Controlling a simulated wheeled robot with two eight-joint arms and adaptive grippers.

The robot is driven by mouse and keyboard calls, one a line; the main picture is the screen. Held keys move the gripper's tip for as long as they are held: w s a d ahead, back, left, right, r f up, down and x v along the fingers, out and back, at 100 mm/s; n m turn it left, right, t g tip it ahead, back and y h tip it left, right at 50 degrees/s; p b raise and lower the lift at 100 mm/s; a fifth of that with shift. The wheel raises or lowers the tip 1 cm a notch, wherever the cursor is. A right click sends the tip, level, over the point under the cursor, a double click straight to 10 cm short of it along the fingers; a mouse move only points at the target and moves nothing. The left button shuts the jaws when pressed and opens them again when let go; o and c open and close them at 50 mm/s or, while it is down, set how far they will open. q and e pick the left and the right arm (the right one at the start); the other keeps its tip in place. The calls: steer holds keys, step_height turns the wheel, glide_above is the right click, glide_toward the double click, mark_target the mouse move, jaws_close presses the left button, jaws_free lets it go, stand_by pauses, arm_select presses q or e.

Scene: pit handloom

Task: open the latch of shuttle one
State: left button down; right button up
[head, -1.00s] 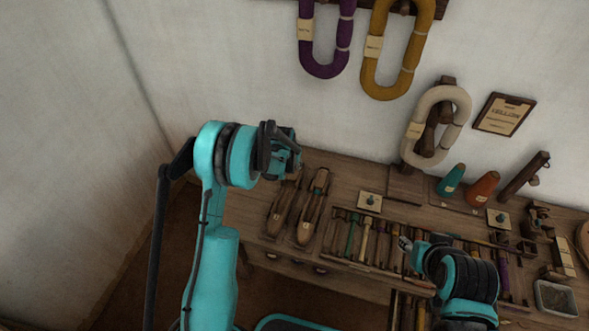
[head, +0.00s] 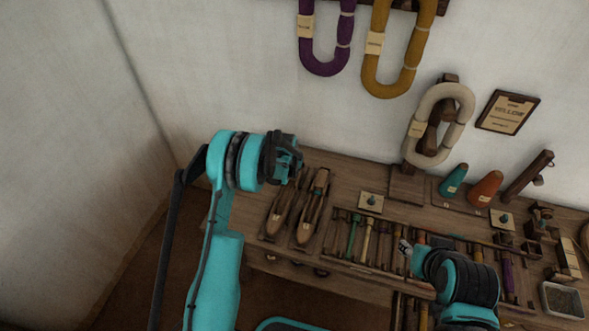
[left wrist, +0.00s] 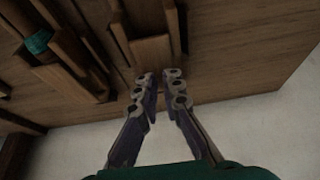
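Two wooden boat-shaped shuttles lie side by side on the bench: a left shuttle (head: 279,216) and a right shuttle (head: 311,212) with a teal piece inside. I see no label telling which is shuttle one, and the latches are too small to make out. My left gripper (head: 292,158) is over the far end of the left shuttle. In the left wrist view its fingertips (left wrist: 158,86) are a small gap apart, with nothing visible held; wooden parts (left wrist: 150,45) lie just beyond. The teal piece (left wrist: 38,41) shows at upper left there. My right gripper (head: 405,246) is small and partly hidden.
A rack of coloured tools (head: 367,240) lies right of the shuttles, below a small plate with a knob (head: 371,202). Teal (head: 453,181) and orange (head: 485,188) cones stand farther right. The wall (head: 240,70) is close behind the bench.

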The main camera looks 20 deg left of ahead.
arm_select(q)
steer(key=shift+n, duration=0.3)
steer(key=n, duration=0.1)
steer(key=n+y, duration=0.1)
steer(key=n+b, duration=0.1)
steer(key=shift+d+n+y, duration=0.25)
steer(key=shift+n+y, duration=0.15)
steer(key=n+g+y, duration=0.1)
steer(key=n, duration=0.3)
steer(key=shift+w+d+b, duration=0.1)
steer(key=shift+b, duration=0.25)
steer(key=n, duration=0.2)
steer(key=n+g+y, duration=0.1)
steer(key=n, duration=0.2)
steer(key=shift+w+y, duration=0.15)
steer(key=shift+y, duration=0.15)
steer(key=shift+w+d+n+g, duration=0.15)
steer(key=shift+n+g, duration=0.95)
steer(key=shift+n, duration=1.1)
